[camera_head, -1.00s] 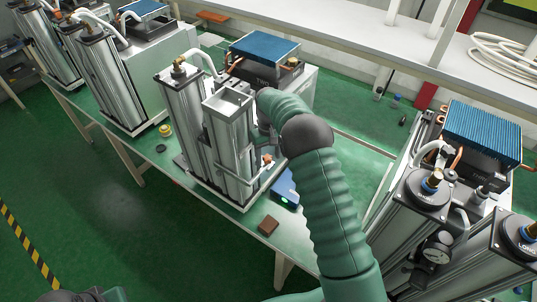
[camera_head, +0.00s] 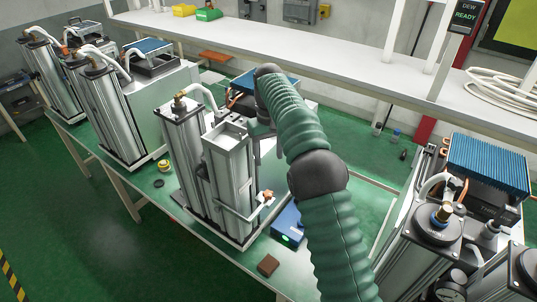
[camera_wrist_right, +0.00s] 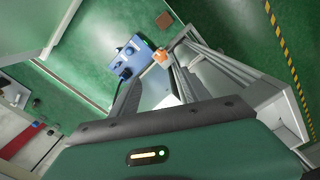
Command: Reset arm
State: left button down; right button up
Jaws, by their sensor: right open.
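My right arm comes in from the lower right of the head view, and its green sleeve bends near the middle. The right gripper (camera_head: 267,142) is open, beside the upper right side of an open-topped silver sieve column (camera_head: 228,170). The arm partly hides the gripper. I see nothing between its jaws. In the right wrist view the green wrist housing fills the bottom, with the column's metal frame (camera_wrist_right: 235,72) close beyond it. Whether gripper and column touch, I cannot tell. My left gripper is not in view.
A blue box (camera_head: 287,228) and a brown block (camera_head: 268,264) lie on the green bench right of the column. A capped twin column (camera_head: 181,125) stands just left. More column units stand at the far left and lower right (camera_head: 437,222). A white shelf (camera_head: 330,58) runs behind.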

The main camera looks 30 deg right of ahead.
jog(key=s+a+f+n+t+b, duration=0.1)
jog(key=s+a+f+b, duration=0.4)
jog(key=s+a+f, duration=0.3)
jog(key=s+a+f+t+b, duration=0.1)
jog(key=s+a+f+b, duration=0.4)
jog(key=s+f, duration=1)
jog(key=s+a, duration=0.1)
jog(key=a, duration=0.2)
jog(key=shift+s+a+n+t, duration=0.3)
jog(key=shift+n, duration=0.1)
jog(key=shift+w, duration=0.1)
